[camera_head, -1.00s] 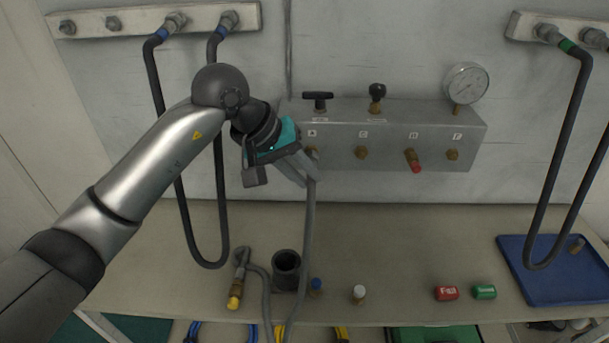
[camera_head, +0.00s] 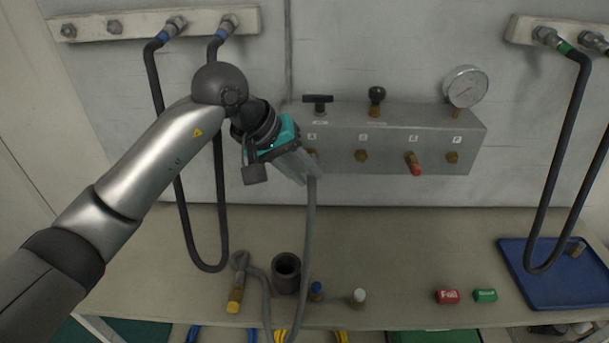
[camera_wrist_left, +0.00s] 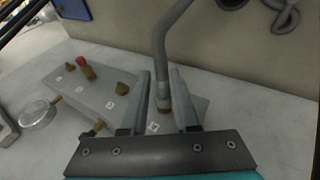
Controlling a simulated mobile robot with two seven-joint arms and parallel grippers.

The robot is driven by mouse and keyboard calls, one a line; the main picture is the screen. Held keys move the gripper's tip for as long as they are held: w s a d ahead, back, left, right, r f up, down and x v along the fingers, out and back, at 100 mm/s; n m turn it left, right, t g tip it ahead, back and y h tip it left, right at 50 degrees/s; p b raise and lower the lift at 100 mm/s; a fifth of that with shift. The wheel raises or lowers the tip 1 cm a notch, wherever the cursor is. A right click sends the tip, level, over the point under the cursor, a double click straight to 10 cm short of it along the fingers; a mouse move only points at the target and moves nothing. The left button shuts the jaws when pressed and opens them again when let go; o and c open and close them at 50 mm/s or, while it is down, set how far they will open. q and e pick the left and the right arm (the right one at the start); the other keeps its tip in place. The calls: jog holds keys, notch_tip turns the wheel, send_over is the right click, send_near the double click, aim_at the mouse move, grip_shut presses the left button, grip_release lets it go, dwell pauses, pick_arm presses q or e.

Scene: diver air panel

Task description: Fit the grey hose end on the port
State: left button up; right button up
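The grey hose (camera_head: 309,215) rises from the bench to the left-most port of the grey panel. Its brass-coloured end (camera_wrist_left: 163,104) is at that port, between my left fingers in the left wrist view. The port is mostly hidden, so I cannot tell how fully the end is seated. My left gripper (camera_head: 308,176) is at the port; it also shows in the left wrist view (camera_wrist_left: 163,84). Its fingers stand apart on both sides of the hose, with gaps. My right gripper is not in view.
The panel (camera_head: 400,125) has other brass ports, one with a red tip (camera_head: 415,168), and a gauge (camera_head: 465,87).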

pick_arm(q)
jog(key=shift+o, duration=1.4)
jog(key=shift+f, duration=0.15)
jog(key=shift+o, duration=0.6)
jog(key=shift+s, duration=0.1)
